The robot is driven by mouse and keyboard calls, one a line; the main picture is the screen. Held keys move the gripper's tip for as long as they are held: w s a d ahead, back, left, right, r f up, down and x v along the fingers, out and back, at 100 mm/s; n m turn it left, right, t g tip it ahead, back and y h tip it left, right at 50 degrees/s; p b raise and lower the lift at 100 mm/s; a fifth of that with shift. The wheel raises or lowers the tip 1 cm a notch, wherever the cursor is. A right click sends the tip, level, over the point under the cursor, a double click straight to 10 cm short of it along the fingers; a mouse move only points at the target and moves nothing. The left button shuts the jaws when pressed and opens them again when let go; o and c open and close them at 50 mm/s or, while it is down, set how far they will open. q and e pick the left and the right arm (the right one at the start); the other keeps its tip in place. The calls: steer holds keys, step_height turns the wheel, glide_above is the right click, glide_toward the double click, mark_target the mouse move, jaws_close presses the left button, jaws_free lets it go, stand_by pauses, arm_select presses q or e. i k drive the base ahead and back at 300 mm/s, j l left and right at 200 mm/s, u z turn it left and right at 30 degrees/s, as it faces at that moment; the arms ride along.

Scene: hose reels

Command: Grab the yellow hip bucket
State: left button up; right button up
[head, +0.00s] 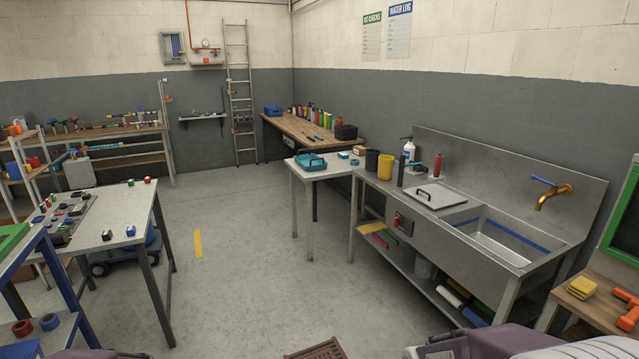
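A yellow bucket (385,167), small and open-topped, stands upright at the left end of the steel sink counter (381,183). A dark bucket (371,161) of similar shape stands just to its left. A slim dark cylinder (400,170) stands just to its right. The yellow bucket's side facing me is unobstructed. Purple and grey parts of my own arms show at the bottom edge, left and right of centre. Neither of my grippers can be made out, and nothing of mine is near the bucket.
A lidded steel tray (435,196), a white pump bottle (408,150) and a red bottle (437,166) share the counter, left of the sink basin (500,240). A small table (325,172) with a teal tray adjoins it. The concrete floor (250,270) ahead is mostly clear, with a brown grate (318,349) nearby.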

mark_target(386, 162)
steer(key=i, duration=2.9)
steer(key=i+j+z, duration=0.15)
steer(key=i+z, duration=0.3)
steer(key=i, duration=0.15)
steer(key=i+j+z, duration=0.3)
steer(key=i+z, duration=0.15)
steer(key=i+j+z, duration=0.9)
steer(key=j, duration=0.4)
steer(key=i+l, duration=0.05)
